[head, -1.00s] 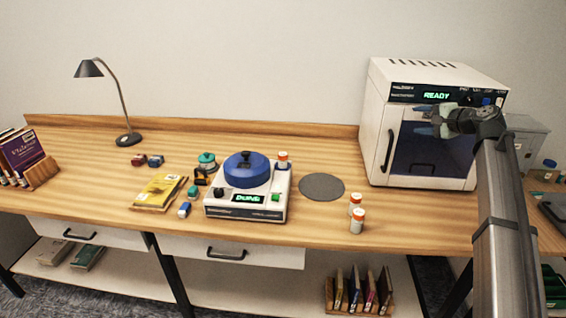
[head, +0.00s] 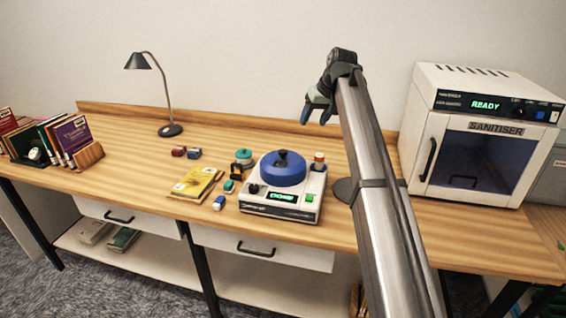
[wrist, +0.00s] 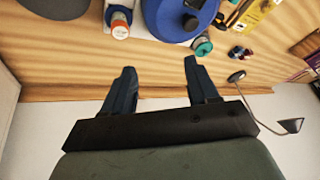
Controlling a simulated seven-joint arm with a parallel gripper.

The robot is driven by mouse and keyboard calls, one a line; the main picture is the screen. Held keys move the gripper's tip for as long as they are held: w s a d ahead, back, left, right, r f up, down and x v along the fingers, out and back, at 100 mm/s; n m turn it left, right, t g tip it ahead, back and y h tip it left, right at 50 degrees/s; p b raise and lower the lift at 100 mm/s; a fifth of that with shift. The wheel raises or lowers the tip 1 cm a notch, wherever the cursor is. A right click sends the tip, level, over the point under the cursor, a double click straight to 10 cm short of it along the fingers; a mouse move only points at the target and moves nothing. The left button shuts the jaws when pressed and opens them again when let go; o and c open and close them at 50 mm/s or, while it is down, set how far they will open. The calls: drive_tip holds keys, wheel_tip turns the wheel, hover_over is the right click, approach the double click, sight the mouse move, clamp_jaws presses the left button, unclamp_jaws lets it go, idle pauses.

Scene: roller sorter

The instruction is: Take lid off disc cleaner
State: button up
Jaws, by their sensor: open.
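The disc cleaner (head: 272,208) is a white box on the desk with a lit green display and a green button. Its round blue lid (head: 283,172) with a dark knob (head: 283,155) sits on top. In the wrist view the blue lid (wrist: 165,20) shows at the top, cut by the frame edge, with its knob visible. My gripper (head: 319,113) is raised behind and to the right of the cleaner in the head view. Its two fingers (wrist: 159,70) are apart with nothing between them, and do not touch the lid.
An orange-capped vial (head: 319,160) stands at the cleaner's back right corner. A yellow packet (head: 195,184), small blocks and a teal-lidded jar (head: 243,156) lie left. The sanitiser (head: 470,165) stands at right, a lamp (head: 171,130) at left.

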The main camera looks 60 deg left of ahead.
sight(284, 152)
drive_tip(key=s+a+n+h, duration=0.2)
drive_tip(key=s+a+n, duration=0.1)
drive_tip(key=s, duration=0.4)
drive_tip(key=shift+t, duration=0.3)
drive_tip(key=x, duration=1.3)
drive_tip(key=shift+a+f, duration=0.1)
drive_tip(key=shift+f, duration=0.1)
drive_tip(key=shift+c, duration=0.2)
clamp_jaws()
